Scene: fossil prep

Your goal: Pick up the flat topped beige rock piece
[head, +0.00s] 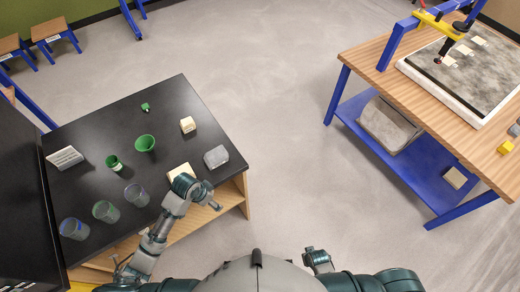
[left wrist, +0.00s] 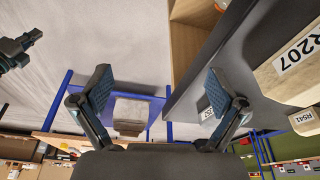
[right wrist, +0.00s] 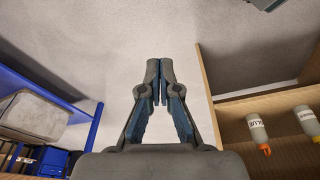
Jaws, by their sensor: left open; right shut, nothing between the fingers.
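A beige rock piece (head: 180,170) lies near the black table's front edge, partly hidden by my left wrist. In the left wrist view, a beige piece labelled R207 (left wrist: 275,85) is close at the right, outside the fingers. A smaller beige block (head: 187,124) stands farther back; I cannot tell for certain which is the flat topped one. My left gripper (head: 213,204) is open and empty by the table's front right edge; its fingers are spread in the left wrist view (left wrist: 158,80). My right gripper (right wrist: 160,75) is shut and empty, over open floor.
A grey rock (head: 216,157) sits near the left gripper. A wooden workbench (head: 370,60) stands right, with clear floor between.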

